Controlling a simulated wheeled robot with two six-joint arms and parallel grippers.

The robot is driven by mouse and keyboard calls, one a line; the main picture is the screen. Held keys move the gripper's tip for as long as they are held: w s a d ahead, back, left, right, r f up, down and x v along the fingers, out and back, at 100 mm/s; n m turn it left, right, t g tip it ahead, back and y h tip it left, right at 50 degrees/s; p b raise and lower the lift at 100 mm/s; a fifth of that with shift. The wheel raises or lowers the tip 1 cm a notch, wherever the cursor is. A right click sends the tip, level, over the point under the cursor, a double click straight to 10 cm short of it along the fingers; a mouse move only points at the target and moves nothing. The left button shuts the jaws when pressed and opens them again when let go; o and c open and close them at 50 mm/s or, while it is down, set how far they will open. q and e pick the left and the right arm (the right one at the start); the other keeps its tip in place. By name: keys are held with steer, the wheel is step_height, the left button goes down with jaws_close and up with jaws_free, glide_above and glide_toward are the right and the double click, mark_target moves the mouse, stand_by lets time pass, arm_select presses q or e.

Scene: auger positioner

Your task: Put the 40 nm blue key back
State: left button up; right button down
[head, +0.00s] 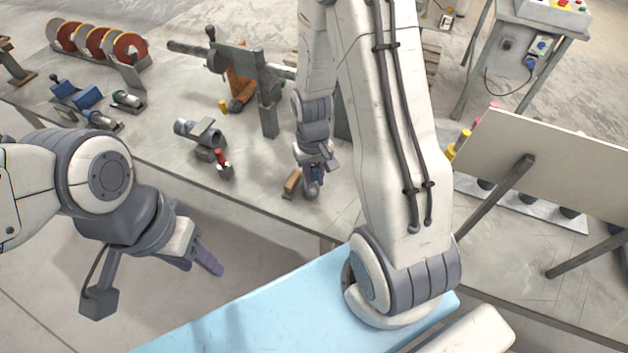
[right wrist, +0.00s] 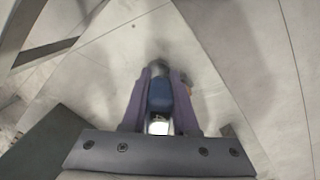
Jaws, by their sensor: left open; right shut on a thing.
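My right gripper (head: 313,188) is low over the workbench near its front edge, partly hidden by its own wrist in the head view. In the right wrist view its two purple fingers (right wrist: 160,100) are shut on the blue key (right wrist: 160,94), which has a grey far end and a bright white patch at the near end. No size marking is readable. In the head view the key is hidden or too small to tell. My left gripper (head: 203,260) is open and empty, in front of the bench. A rack (head: 570,221) stands behind a slanted panel on the right.
A small brown block (head: 292,182) lies beside my right gripper. A red-topped piece (head: 222,161), a grey cylindrical fitting (head: 200,130) and a vise-like machine (head: 245,75) stand to the left. The slanted panel (head: 560,160) hides part of the rack's yellow and pink pieces (head: 462,138).

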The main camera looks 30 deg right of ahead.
steer(key=shift+f, duration=0.75)
steer(key=shift+f, duration=0.15)
steer(key=c, duration=0.7)
jaws_free()
